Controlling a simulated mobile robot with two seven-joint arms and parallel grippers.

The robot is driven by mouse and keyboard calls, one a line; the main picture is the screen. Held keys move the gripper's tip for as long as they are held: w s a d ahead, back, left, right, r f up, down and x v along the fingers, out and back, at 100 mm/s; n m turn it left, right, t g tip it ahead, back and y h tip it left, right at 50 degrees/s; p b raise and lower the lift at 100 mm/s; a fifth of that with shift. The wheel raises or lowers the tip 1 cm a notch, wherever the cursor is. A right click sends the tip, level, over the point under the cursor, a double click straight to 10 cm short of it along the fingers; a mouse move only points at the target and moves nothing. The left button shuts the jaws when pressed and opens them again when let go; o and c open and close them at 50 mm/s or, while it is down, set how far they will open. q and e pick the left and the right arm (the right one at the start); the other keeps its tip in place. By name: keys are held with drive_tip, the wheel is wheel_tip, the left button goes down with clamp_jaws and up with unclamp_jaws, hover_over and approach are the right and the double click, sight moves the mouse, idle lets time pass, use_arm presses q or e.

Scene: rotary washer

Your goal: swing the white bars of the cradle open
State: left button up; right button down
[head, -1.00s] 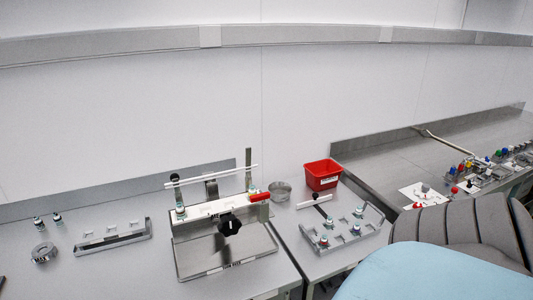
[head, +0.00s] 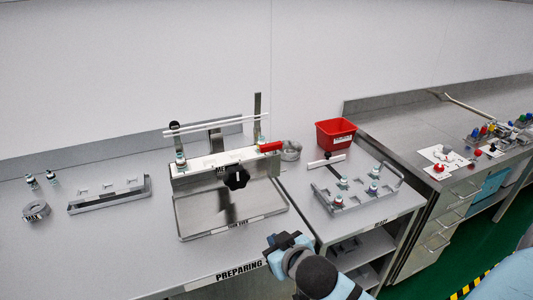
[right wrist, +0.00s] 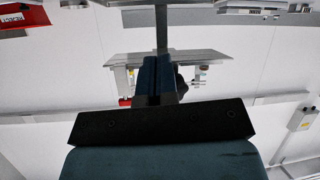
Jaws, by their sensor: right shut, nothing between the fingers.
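The cradle (head: 225,161) is a white rack on a steel stand with a tray (head: 238,209), a black knob (head: 236,177) and a red handle end (head: 270,147). Its white bars (head: 217,127) lie above the rack, running from the left pivot to the right post. A small vial (head: 181,160) stands at the rack's left end. My right gripper (head: 283,241) is in front of and below the cradle, apart from it. In the right wrist view its dark fingers (right wrist: 157,78) are together and empty. My left gripper is not in view.
A red bin (head: 336,133) and a steel bowl (head: 290,151) stand to the right. A rack with several vials (head: 344,194) sits on the right table. An empty rack (head: 110,194), a grey ring (head: 36,211) and two vials are left. The bench front (head: 150,250) is clear.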

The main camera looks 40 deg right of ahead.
drive_tip(key=w+a+r+n+y, duration=0.2)
drive_tip(key=w+r+n+y, duration=0.3)
drive_tip(key=r, duration=0.4)
drive_tip(key=w+a+r+n+y, duration=0.1)
drive_tip(key=w+r+n+y, duration=0.3)
drive_tip(key=r+n+y, duration=0.35)
drive_tip(key=w+a+r+n+y, duration=0.2)
drive_tip(key=w+r+n+y, duration=0.2)
drive_tip(key=r+n+y, duration=0.45)
drive_tip(key=w+d+r+m+g+h, duration=0.2)
drive_tip(key=d+r+m+g+h, duration=0.15)
drive_tip(key=d+h, duration=0.6)
drive_tip(key=w+d+r+m+g+h, duration=0.2)
drive_tip(key=d+m+h, duration=0.2)
drive_tip(key=d+h, duration=0.55)
drive_tip(key=w+f+y+p, duration=0.1)
drive_tip(key=w+f+y, duration=0.2)
drive_tip(key=w+f, duration=0.4)
drive_tip(key=shift+w+d+f, duration=0.35)
drive_tip(key=shift+w, duration=0.9)
